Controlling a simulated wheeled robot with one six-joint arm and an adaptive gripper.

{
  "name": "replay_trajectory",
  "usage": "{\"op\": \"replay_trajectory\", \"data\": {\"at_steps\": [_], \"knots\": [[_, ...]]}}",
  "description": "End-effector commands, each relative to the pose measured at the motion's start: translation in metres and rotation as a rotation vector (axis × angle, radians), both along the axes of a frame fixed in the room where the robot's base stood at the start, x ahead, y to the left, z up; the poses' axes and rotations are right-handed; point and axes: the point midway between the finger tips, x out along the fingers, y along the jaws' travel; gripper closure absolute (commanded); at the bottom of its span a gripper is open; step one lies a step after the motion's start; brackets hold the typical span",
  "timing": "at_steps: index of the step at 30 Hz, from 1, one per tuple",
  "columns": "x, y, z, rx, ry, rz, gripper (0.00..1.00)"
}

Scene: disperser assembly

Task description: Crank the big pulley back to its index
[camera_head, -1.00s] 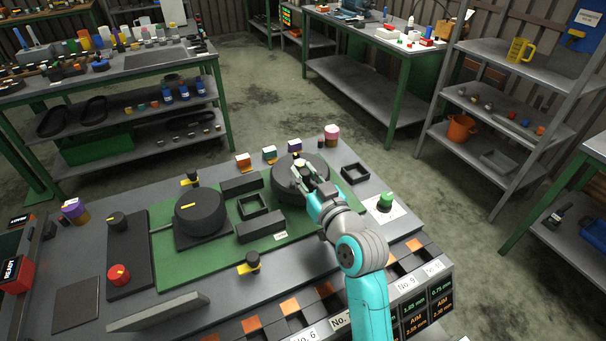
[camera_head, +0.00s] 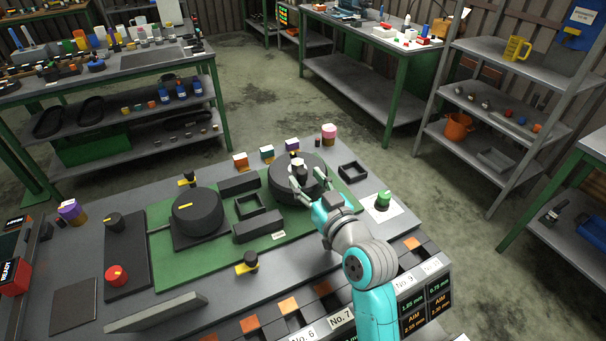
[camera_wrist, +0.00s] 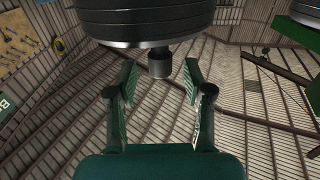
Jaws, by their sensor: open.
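The big pulley is the wide black disc (camera_head: 284,186) on the right part of the green board (camera_head: 172,262). A small pale-topped knob (camera_head: 297,163) stands up on it. My gripper (camera_head: 309,177) is over the pulley's near right side, its two fingers spread and empty. In the wrist view the dark ribbed pulley (camera_wrist: 145,20) fills the top, with a short dark knob (camera_wrist: 160,63) sticking out of it. The open fingers (camera_wrist: 160,78) stand on either side of the knob's line, with a gap to it. Any index mark on the pulley cannot be made out.
A smaller black drum (camera_head: 197,214) with a yellow mark sits left on the board. Black blocks (camera_head: 258,226) and a square frame (camera_head: 248,206) lie between. A green button (camera_head: 382,200) is right, a red button (camera_head: 116,275) left. Small coloured blocks line the back edge.

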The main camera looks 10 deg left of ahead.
Motion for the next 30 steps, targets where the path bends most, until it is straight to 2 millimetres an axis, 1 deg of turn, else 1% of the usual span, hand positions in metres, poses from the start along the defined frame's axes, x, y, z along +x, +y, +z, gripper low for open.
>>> {"op": "replay_trajectory", "data": {"at_steps": [1, 6, 12, 18, 26, 27, 29, 30], "knots": [[-0.009, -0.007, -0.001, 0.000, 0.002, -0.002, 0.49], [-0.037, -0.027, -0.001, -0.001, 0.002, -0.002, 0.49], [-0.062, -0.044, -0.001, -0.001, 0.002, -0.002, 0.49], [-0.073, -0.052, 0.000, -0.001, 0.000, -0.001, 0.49], [-0.075, -0.052, 0.000, -0.001, 0.000, 0.000, 0.49], [-0.075, -0.052, 0.000, -0.001, 0.000, 0.000, 0.51], [-0.075, -0.052, -0.001, -0.008, -0.003, -0.001, 0.66], [-0.075, -0.051, -0.002, -0.024, -0.011, -0.004, 0.76]]}}
